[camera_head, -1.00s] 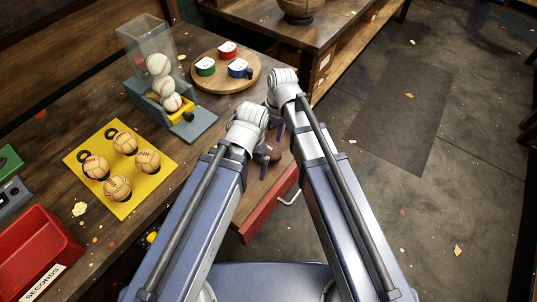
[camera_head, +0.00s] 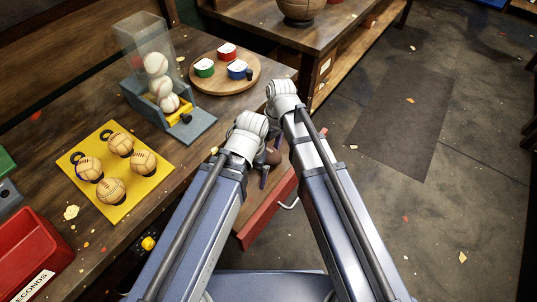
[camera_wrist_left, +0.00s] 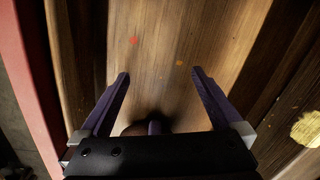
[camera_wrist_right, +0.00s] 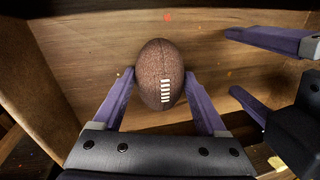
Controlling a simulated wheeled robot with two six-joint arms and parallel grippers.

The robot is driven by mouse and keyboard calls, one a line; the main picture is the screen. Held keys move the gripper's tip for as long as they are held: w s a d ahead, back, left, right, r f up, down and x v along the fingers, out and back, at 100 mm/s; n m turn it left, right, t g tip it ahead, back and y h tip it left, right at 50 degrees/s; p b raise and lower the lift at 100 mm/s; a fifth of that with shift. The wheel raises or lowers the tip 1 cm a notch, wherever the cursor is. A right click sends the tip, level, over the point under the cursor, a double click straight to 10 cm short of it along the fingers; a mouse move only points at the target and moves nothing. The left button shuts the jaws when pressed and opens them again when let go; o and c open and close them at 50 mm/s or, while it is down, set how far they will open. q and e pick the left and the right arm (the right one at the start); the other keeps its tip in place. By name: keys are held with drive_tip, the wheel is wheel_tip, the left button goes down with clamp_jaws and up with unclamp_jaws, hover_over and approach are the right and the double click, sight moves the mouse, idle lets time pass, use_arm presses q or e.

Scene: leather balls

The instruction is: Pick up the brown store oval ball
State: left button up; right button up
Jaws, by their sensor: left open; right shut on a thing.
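The brown oval ball (camera_wrist_right: 160,75) with white laces lies between the two fingers of my right gripper (camera_wrist_right: 160,82) in the right wrist view. That gripper is shut on it, over the wooden floor of an open drawer. In the head view the ball (camera_head: 273,156) is partly hidden behind my grippers. My left gripper (camera_wrist_left: 159,73) is open and empty above the drawer floor. Its fingers also show beside the ball, at the right of the right wrist view. A dark rounded shape, partly hidden, shows at the bottom of the left wrist view.
The open drawer has a red front (camera_head: 266,212) with a metal handle. On the bench are a yellow board (camera_head: 128,193) with several tan balls, a clear-fronted dispenser (camera_head: 150,50) of white balls, a round wooden board (camera_head: 213,87) with three coloured tins, and a red bin (camera_head: 32,245).

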drive_tip(key=c, duration=0.5)
use_arm(q)
drive_tip(key=shift+r, duration=0.15)
use_arm(e)
drive_tip(key=shift+r, duration=0.1)
